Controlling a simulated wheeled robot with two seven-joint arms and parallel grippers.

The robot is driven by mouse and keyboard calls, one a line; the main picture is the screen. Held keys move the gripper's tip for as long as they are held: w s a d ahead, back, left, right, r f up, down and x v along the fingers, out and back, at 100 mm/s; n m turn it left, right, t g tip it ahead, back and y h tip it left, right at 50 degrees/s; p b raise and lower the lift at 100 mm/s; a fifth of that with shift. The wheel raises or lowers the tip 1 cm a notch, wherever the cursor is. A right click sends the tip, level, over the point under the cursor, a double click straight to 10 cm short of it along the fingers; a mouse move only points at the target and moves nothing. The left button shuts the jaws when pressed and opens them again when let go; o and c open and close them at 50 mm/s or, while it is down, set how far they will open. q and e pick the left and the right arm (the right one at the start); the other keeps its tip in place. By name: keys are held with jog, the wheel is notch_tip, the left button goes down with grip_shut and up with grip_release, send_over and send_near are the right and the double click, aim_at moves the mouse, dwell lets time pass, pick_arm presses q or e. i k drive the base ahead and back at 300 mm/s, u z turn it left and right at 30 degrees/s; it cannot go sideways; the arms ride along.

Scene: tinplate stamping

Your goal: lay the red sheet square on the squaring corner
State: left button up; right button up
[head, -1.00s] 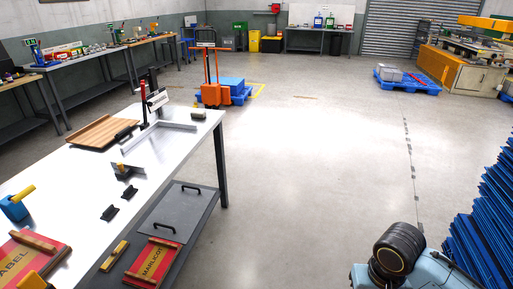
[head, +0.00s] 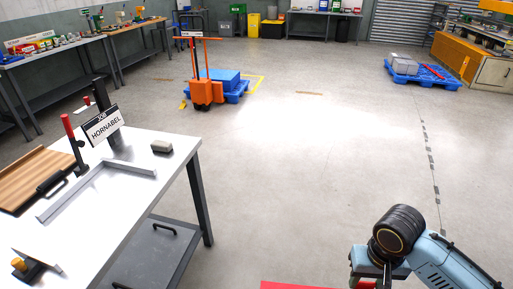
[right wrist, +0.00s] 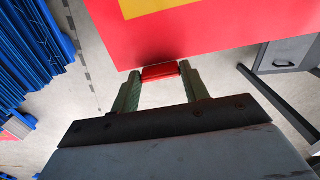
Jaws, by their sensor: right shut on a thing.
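The red sheet (right wrist: 215,38) fills the top of the right wrist view, with a yellow patch at its upper edge. A strip of it (head: 305,285) shows at the bottom of the head view, right of the table and well away from the corner. My right gripper (right wrist: 160,73) is shut on a red piece at the sheet's near edge. The squaring corner, a grey L-shaped rail (head: 63,198), lies on the white table with nothing red on it. My left gripper is in neither view.
On the table (head: 130,205) stand a HORNABEL sign (head: 103,125), a red-handled clamp (head: 70,135), a wooden board (head: 35,178), a grey block (head: 162,146) and a yellow-knobbed tool (head: 30,268). A grey shelf (head: 155,255) sits below.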

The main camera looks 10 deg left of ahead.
aim_at(99, 203)
jog(key=i, duration=2.7)
jog(key=u, duration=4.5)
jog(key=i, duration=0.5)
